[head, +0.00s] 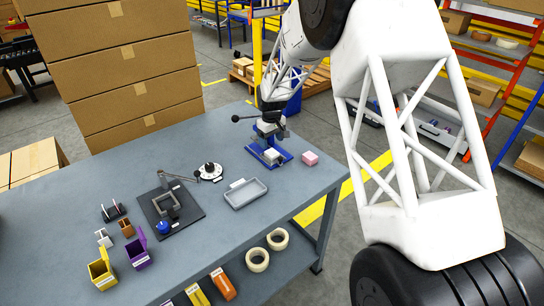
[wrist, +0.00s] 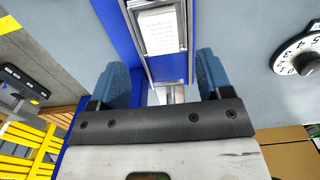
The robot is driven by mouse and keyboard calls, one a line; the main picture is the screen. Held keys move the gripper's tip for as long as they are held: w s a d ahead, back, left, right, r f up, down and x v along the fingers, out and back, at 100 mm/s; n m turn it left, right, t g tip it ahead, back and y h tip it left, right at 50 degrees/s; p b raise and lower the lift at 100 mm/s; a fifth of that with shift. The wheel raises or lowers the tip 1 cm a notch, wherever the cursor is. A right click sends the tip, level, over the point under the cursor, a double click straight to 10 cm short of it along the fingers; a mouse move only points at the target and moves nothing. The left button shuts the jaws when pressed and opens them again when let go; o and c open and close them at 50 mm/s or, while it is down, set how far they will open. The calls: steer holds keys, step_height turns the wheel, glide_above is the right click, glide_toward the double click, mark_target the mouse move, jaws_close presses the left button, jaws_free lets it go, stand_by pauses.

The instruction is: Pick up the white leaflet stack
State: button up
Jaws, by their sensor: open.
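The white leaflet stack (wrist: 158,32) lies in a metal channel on a blue fixture (wrist: 120,35) in the wrist view, beyond my fingertips. In the head view the stack (head: 272,154) is a small pale block on the blue fixture (head: 256,152) near the table's far right edge. My gripper (wrist: 163,72) is open, with its two blue fingers apart on either side of the channel and nothing between them. In the head view my gripper (head: 268,130) is small, just above the fixture, and its fingers are hard to make out.
A dark-based device (head: 188,218) and yellow and purple bins (head: 138,252) stand farther left. Bare table (head: 235,147) shows behind the dial.

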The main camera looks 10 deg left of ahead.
mark_target(271, 152)
steer(key=shift+f, duration=2.6)
steer(key=c, duration=1)
